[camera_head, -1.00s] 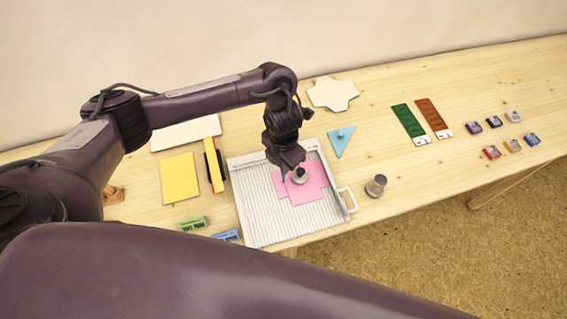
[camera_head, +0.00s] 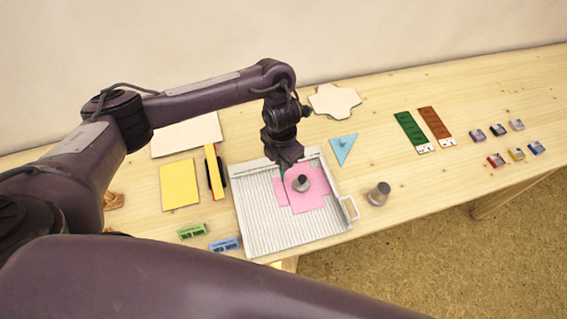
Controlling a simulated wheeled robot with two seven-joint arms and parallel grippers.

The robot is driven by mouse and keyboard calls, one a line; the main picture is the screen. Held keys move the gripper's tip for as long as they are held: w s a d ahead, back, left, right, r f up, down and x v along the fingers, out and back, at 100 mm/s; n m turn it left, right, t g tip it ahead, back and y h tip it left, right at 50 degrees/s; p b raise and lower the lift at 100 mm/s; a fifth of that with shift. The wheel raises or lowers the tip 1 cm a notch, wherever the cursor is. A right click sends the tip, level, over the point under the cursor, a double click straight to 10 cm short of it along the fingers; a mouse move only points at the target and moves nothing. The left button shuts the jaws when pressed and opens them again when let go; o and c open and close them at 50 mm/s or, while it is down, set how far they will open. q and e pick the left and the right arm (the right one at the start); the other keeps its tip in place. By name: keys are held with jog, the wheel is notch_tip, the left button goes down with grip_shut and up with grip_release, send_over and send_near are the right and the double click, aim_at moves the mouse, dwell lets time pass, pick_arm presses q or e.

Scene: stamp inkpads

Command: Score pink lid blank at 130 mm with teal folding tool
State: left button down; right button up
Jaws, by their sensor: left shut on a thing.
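The pink lid blank (camera_head: 306,201) lies on the white grooved scoring board (camera_head: 256,222), with a round metal weight (camera_head: 301,183) standing on it. My left gripper (camera_head: 284,168) is over the far part of the board, just behind the weight, at the blank's far edge. It is shut on the teal folding tool (camera_head: 281,175), of which only a thin sliver shows below the jaws. I cannot tell whether the tool's tip touches the blank. My right gripper is not in view.
A second weight (camera_head: 378,194) stands right of the board handle. A blue triangle (camera_head: 343,147) lies behind it. Yellow card (camera_head: 179,185), a yellow-and-black item (camera_head: 214,171), and green (camera_head: 191,231) and blue (camera_head: 224,244) blocks lie left. Bare table lies between the triangle and green strip (camera_head: 412,131).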

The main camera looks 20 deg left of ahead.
pick_arm(q)
jog(key=shift+w+a, duration=0.2)
jog(key=shift+w, duration=0.05)
jog(key=shift+w+a, duration=0.1)
jog(key=shift+w, duration=0.1)
dwell(0.5)
notch_tip(320, 180, up, 5)
jog(key=p, duration=0.4)
dwell(0.5)
dwell(0.6)
